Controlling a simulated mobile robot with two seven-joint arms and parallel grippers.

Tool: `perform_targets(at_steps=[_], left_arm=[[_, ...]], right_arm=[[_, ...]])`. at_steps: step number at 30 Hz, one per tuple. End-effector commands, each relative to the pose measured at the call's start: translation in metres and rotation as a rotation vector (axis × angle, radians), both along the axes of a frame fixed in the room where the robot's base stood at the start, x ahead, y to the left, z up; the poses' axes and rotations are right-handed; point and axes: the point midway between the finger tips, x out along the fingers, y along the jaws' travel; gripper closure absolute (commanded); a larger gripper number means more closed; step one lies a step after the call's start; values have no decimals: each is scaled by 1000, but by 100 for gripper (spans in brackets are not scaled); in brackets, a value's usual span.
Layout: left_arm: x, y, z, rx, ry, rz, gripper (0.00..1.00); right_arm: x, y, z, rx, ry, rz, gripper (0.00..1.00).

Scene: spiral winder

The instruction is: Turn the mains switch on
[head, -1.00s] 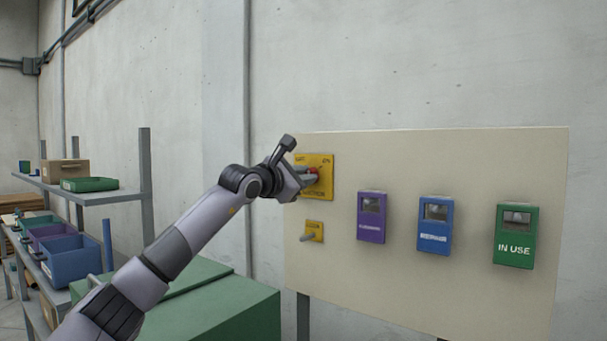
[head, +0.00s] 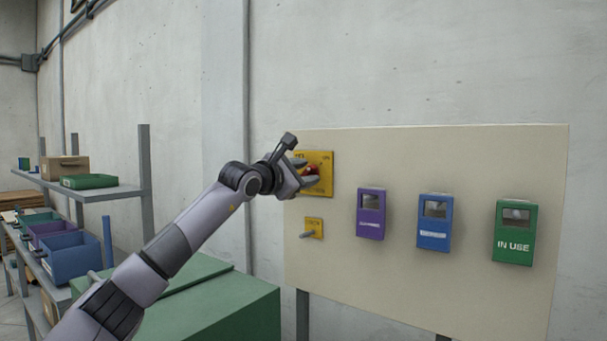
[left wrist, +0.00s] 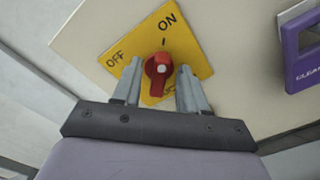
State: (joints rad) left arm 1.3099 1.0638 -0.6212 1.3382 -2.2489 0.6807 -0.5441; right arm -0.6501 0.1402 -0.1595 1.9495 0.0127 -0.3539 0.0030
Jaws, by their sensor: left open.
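The mains switch is a red knob (left wrist: 158,72) on a yellow plate (left wrist: 190,58) marked OFF and ON. In the left wrist view its long axis runs roughly toward the ON mark; which end is the pointer is hard to tell. My left gripper (left wrist: 157,88) is open, with one finger on each side of the knob; contact is unclear. In the head view the left gripper (head: 306,173) partly covers the red knob (head: 312,169) and the yellow plate (head: 325,187). My right gripper is in neither view.
The plate sits at the upper left of a beige panel (head: 470,165). Below it is a small yellow toggle plate (head: 315,226). Purple (head: 370,225), blue (head: 433,235) and green (head: 513,250) boxes are to the right. A green cabinet (head: 235,305) and shelf bins (head: 70,258) are at lower left.

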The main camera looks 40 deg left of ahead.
Motion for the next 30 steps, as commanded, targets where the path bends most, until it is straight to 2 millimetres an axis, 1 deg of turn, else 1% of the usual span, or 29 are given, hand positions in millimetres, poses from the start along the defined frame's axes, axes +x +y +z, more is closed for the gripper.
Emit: perform_targets(at_steps=[5, 12, 18, 22, 30], left_arm=[[-9, 0, -2, -1, -2, 0, 57], [-41, -4, -3, 3, -1, 1, 57], [-64, -7, -2, 2, 0, 1, 57], [-70, -8, -1, 2, 0, 0, 57], [-71, -8, 0, 0, 0, 0, 57]], right_arm=[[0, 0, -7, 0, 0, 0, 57], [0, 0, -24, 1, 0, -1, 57], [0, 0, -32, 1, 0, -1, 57], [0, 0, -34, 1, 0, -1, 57], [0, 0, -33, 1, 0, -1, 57]])
